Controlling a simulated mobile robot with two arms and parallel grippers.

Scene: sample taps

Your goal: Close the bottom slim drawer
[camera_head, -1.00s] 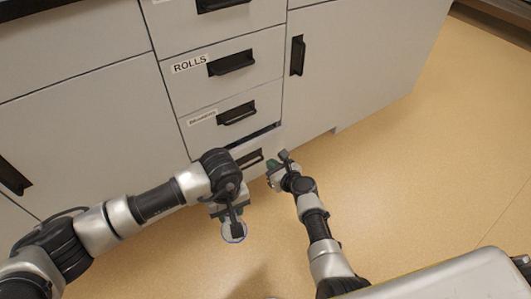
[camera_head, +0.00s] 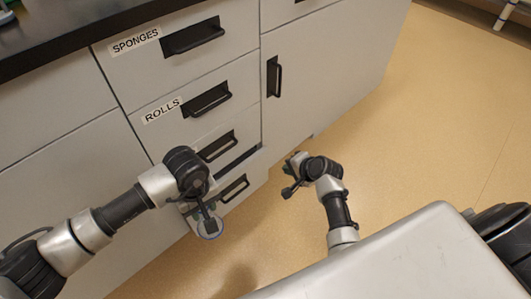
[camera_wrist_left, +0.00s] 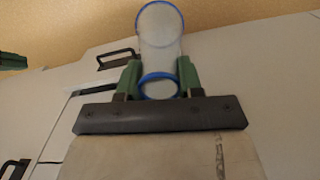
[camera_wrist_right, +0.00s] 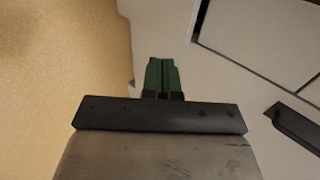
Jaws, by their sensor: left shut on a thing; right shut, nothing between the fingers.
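The bottom slim drawer (camera_head: 256,176) is at the foot of the white cabinet and stands slightly open, with a dark gap above its front. Its black handle (camera_head: 234,188) shows. My right gripper (camera_head: 291,161) is to the right of the drawer front, apart from it, over the floor side. In the right wrist view its green fingers (camera_wrist_right: 162,76) are shut together and empty. My left gripper (camera_head: 208,212) is shut on a clear blue-rimmed container (camera_wrist_left: 160,35), in front of the drawers. The left arm and gripper hide the drawer's left part.
Drawers labelled ROLLS (camera_head: 185,107) and SPONGES (camera_head: 175,45) are above, under a dark countertop (camera_head: 60,43). A cabinet door with a vertical handle (camera_head: 273,77) stands to the right. The tan floor (camera_head: 400,130) is open to the right.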

